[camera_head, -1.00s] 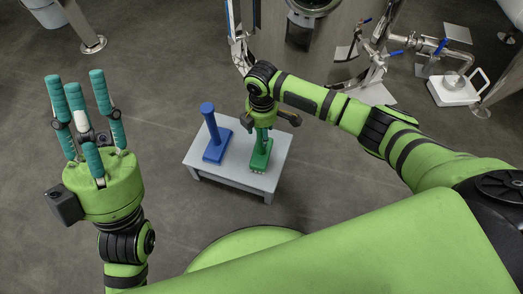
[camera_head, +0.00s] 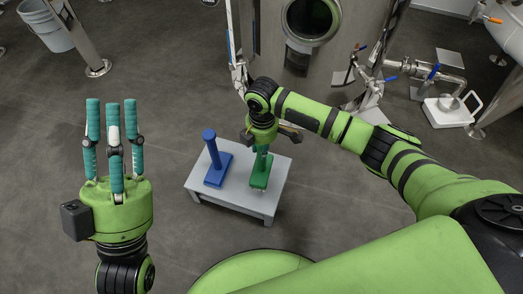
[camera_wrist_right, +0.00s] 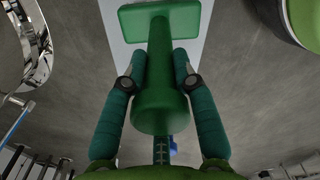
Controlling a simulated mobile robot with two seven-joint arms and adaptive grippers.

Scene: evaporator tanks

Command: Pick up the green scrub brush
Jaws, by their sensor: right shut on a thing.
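The green scrub brush (camera_head: 259,177) is at the right part of a small grey table (camera_head: 232,199), handle up. My right gripper (camera_head: 262,150) comes down on it from above and is shut on its handle. In the right wrist view the green handle (camera_wrist_right: 159,75) stands between the teal fingers, with the flat brush base beyond it. I cannot tell whether the bristles touch the table. My left gripper (camera_head: 113,110) is open and empty, its three fingers pointing away from me, left of the table.
A blue brush (camera_head: 214,169) stands upright on the table's left part, close beside the green one. A steel tank (camera_head: 345,45) and valves stand behind the table. A white scale (camera_head: 447,112) is at the right, a bucket (camera_head: 47,28) at the far left. Floor around the table is clear.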

